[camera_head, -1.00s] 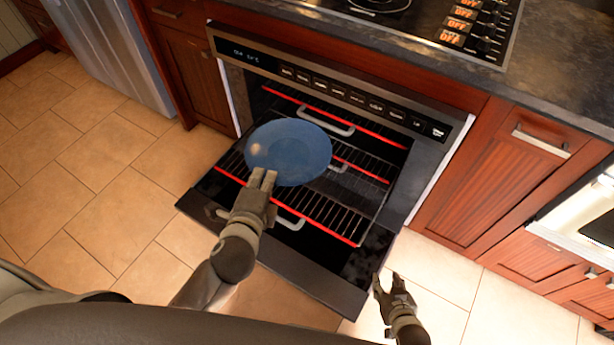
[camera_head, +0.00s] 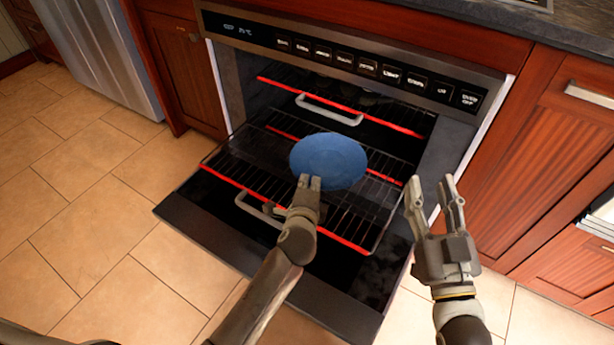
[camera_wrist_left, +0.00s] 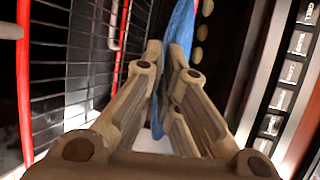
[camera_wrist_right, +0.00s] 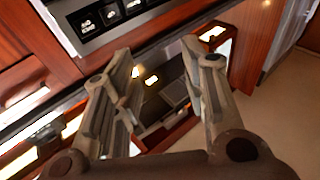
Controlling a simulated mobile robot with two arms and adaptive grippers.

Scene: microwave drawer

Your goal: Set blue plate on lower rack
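The blue plate (camera_head: 328,160) is held by its near edge in my left gripper (camera_head: 309,184), above the pulled-out lower rack (camera_head: 345,226). In the left wrist view the plate (camera_wrist_left: 180,28) shows edge-on between the closed fingertips (camera_wrist_left: 168,50). The lower rack has a red front bar and a grey handle and extends over the open oven door. The plate looks apart from the rack. My right gripper (camera_head: 432,190) is open and empty to the right of the oven opening. In the right wrist view its fingers (camera_wrist_right: 160,60) are spread apart.
The open oven door (camera_head: 290,290) lies flat below the rack. An upper rack with a red bar (camera_head: 340,105) sits inside the oven. A control panel (camera_head: 345,58) runs above the opening. Wooden cabinets (camera_head: 535,150) stand at the right. Tiled floor (camera_head: 90,200) is clear at the left.

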